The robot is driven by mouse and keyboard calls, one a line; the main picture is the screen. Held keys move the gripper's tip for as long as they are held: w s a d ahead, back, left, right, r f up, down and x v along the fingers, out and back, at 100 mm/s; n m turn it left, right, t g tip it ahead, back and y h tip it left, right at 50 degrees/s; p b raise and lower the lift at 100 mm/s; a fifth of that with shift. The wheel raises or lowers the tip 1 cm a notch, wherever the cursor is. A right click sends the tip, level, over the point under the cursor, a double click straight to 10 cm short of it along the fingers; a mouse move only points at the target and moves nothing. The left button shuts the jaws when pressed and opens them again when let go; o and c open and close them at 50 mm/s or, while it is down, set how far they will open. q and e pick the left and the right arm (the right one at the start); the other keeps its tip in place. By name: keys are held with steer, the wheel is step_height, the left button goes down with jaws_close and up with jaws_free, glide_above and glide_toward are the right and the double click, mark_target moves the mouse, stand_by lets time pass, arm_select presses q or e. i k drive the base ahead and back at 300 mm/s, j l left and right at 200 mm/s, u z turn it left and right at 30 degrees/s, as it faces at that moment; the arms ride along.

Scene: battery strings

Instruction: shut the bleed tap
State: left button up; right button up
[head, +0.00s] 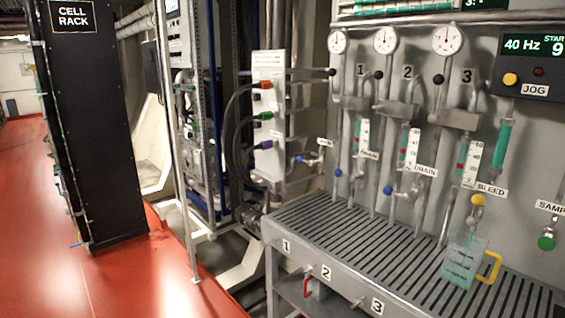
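The bleed tap (478,200) is on the right part of the grey wall panel in the head view. It has a yellow knob and a small metal body, just under the BLEED label (491,190). I cannot tell from its knob whether it is open or shut. A clear greenish jug (462,264) with a yellow handle stands below the tap on the slotted bench top. Neither of my grippers is in view.
The slotted bench (350,234) runs along the panel, mostly bare left of the jug. A drain tap (413,190) and the sample tap (546,243) flank the bleed tap. A black cell rack (95,130) stands on the red floor at left.

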mark_target(478, 200)
steer(key=l+z, duration=0.1)
steer(key=z, duration=0.3)
steer(key=l+z, duration=0.1)
steer(key=z, duration=0.25)
steer(key=l+z, duration=0.1)
steer(key=z, duration=0.3)
